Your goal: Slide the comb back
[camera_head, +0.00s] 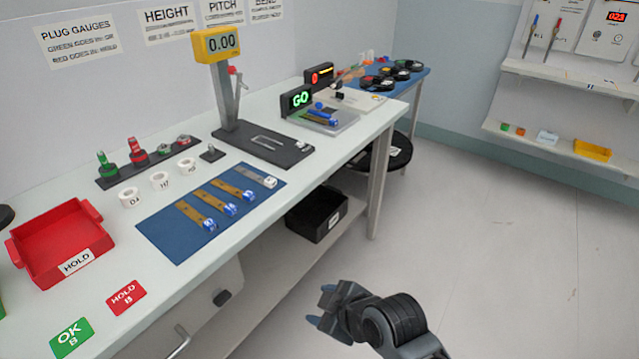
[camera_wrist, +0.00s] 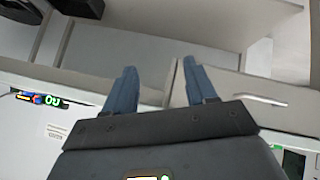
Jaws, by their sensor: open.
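My gripper (camera_head: 319,306) hangs in front of the bench, over the floor, open and empty. In the wrist view its two blue fingers (camera_wrist: 160,68) are apart with nothing between them. A black display (camera_head: 297,99) glowing green "GO" stands toward the far end of the bench. In front of it a grey plate (camera_head: 343,124) carries a small blue fixture (camera_head: 322,117). The comb may be part of this fixture, but it is too small to tell. My gripper is well apart from it, nearer the camera and lower in the picture.
A blue mat (camera_head: 165,232) holds several strips with blue-and-white ends. A yellow height gauge (camera_head: 217,44) reads 0.00. A red HOLD tray (camera_head: 62,240) stands at left. A black bin (camera_head: 318,215) sits on the lower shelf. The floor (camera_head: 500,270) at right is clear.

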